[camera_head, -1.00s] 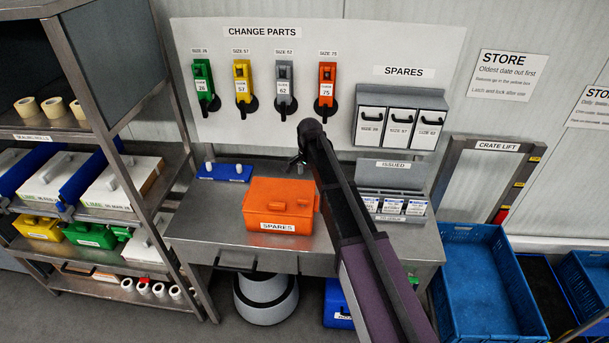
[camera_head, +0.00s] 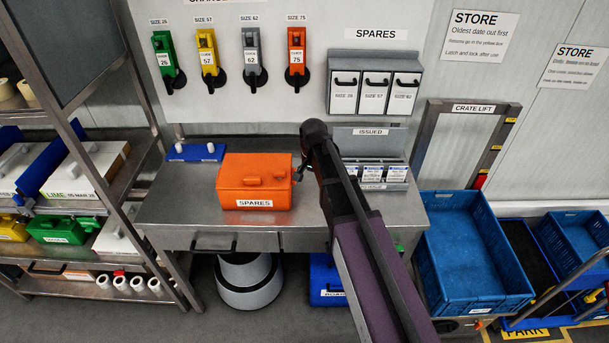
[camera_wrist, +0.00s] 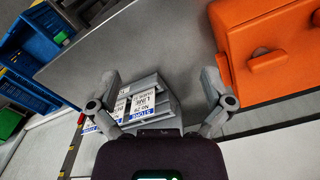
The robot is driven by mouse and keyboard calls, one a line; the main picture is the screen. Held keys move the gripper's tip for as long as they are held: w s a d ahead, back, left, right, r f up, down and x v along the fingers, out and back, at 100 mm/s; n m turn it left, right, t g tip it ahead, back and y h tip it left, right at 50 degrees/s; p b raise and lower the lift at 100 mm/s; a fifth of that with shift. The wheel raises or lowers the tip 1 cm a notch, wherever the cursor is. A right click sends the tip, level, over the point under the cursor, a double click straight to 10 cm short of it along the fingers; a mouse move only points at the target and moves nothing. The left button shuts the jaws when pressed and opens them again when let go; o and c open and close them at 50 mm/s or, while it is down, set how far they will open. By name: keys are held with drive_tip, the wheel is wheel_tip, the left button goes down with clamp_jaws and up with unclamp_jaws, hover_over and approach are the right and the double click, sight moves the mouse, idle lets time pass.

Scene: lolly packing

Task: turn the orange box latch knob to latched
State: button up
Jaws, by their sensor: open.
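The orange box (camera_head: 253,182), labelled SPARES, sits closed on the steel bench in the head view. It also shows at the upper right of the wrist view (camera_wrist: 264,50). An orange latch knob (camera_head: 278,176) is on the box's right part; its turn position is too small to tell. My gripper (camera_head: 300,172) is just right of the box, partly hidden behind my arm. In the wrist view my gripper's fingers (camera_wrist: 162,95) are spread apart with nothing between them, and the right finger is close to the box's edge. I cannot tell if it touches.
The steel bench (camera_head: 180,210) has clear room left of the box. A blue tray (camera_head: 196,152) lies at its back left. The grey ISSUED rack (camera_head: 376,170) with labelled packs stands right of my gripper. Blue crates (camera_head: 470,255) stand at the right.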

drive_tip(key=s+d+f+n+b, duration=0.4)
drive_tip(key=s+d+f+b, duration=0.6)
drive_tip(key=s, duration=0.3)
drive_tip(key=shift+f+b, duration=0.4)
drive_tip(key=shift+f, duration=0.35)
drive_tip(key=shift+s, duration=0.1)
drive_tip(key=shift+n, duration=0.8)
drive_tip(key=shift+s+d, duration=0.55)
drive_tip(key=shift+s, duration=0.4)
drive_tip(key=shift+s+d, duration=0.55)
drive_tip(key=shift+s, duration=0.35)
